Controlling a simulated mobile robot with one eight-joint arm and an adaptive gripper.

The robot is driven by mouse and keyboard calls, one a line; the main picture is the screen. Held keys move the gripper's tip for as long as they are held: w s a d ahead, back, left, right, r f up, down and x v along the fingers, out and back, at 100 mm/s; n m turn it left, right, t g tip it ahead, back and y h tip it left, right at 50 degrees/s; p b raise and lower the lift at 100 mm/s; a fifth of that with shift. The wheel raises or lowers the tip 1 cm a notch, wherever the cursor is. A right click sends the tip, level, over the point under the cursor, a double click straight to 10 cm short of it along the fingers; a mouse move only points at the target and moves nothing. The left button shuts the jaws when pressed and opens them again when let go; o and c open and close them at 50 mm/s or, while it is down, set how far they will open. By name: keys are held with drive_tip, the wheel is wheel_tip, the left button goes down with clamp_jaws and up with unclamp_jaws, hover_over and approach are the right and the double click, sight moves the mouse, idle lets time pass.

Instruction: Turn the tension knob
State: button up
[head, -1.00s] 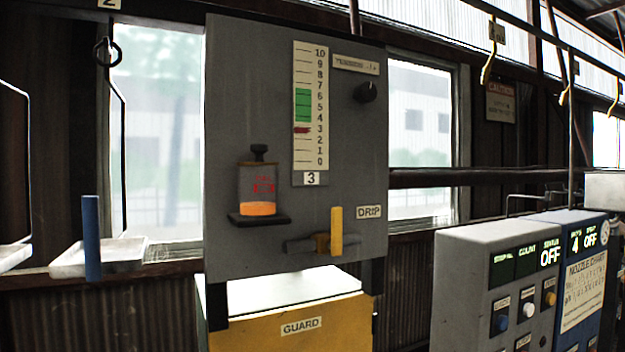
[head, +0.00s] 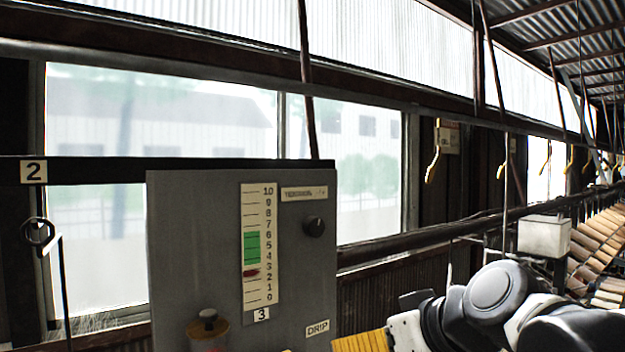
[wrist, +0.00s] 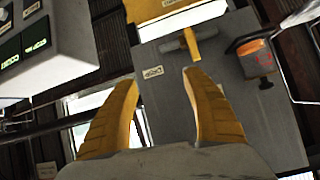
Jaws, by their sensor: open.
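The black tension knob (head: 314,226) sits on the upper right of a grey panel (head: 195,240), under a small blurred label (head: 304,194). Left of it is a scale (head: 257,215) from 0 to 10, with a green band around 4 to 6 and a red marker (head: 250,273) near 3. My gripper (wrist: 160,80) is open and empty in the wrist view, its yellow fingers spread before the panel near the DRIP label (wrist: 152,72). One yellow finger shows at the bottom of the head view, below and right of the knob. The knob does not show in the wrist view.
A yellow handle (wrist: 193,45) and an orange-filled oil cup (wrist: 254,52) project from the panel's lower part. A grey control box (wrist: 50,50) stands beside it. Hooks (head: 433,160) hang along the line at right. Space before the knob looks clear.

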drive_tip(key=n+t+y+p, duration=0.1)
drive_tip(key=t+y+p, duration=0.1)
drive_tip(key=p, duration=0.6)
approach(318, 224)
drive_tip(key=p+x, duration=0.1)
drive_tip(key=x, duration=1)
drive_tip(key=shift+w+a+f+p, duration=0.2)
drive_tip(key=shift+p, duration=0.1)
drive_tip(key=c, duration=1.2)
